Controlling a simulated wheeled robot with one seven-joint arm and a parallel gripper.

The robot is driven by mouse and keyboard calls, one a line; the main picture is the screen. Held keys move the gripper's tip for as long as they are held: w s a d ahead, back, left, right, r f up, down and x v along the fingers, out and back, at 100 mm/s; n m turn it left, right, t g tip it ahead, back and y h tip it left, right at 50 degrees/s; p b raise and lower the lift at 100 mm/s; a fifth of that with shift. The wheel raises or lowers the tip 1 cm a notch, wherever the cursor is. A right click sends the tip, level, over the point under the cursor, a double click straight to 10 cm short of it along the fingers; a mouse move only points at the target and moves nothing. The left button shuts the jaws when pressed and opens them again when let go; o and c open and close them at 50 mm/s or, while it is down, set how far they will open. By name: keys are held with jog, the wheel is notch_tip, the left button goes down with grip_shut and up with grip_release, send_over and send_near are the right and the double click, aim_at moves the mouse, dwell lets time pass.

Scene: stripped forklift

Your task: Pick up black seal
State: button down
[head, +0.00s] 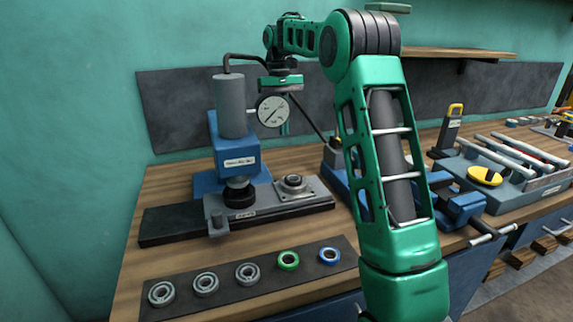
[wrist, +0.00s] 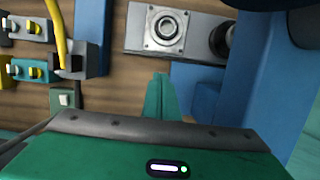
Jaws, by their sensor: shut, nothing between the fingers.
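No loose black seal is clearly identifiable. A black ring-like part (head: 238,196) sits under the ram of the blue press; I cannot tell whether it is a seal. A black round part also shows beside the press in the wrist view (wrist: 222,38). Rings lie in a row on a dark mat (head: 220,305): grey bearings (head: 206,284), a green ring (head: 288,260) and a blue ring (head: 329,256). My gripper (head: 284,128) is raised above the bench behind the dial gauge, apart from the rings. In the wrist view its green fingers (wrist: 160,90) are together and empty.
The press (head: 232,150) and dial gauge (head: 272,111) stand at the bench's left. A square flanged bearing (head: 294,185) sits on the press's grey base. A blue vise (head: 455,205) and a tool tray (head: 510,190) are to the right. Bare wood surrounds the mat.

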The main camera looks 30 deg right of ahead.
jog(key=x, duration=0.3)
jog(key=s+x, duration=0.1)
jog(key=x, duration=0.3)
jog(key=s+x, duration=0.1)
jog(key=x, duration=0.2)
jog(key=shift+s+a+r, duration=0.1)
jog(key=shift+s+a, duration=0.1)
jog(key=shift+a, duration=0.2)
jog(key=shift+s+a, duration=0.1)
jog(key=shift+s, duration=0.55)
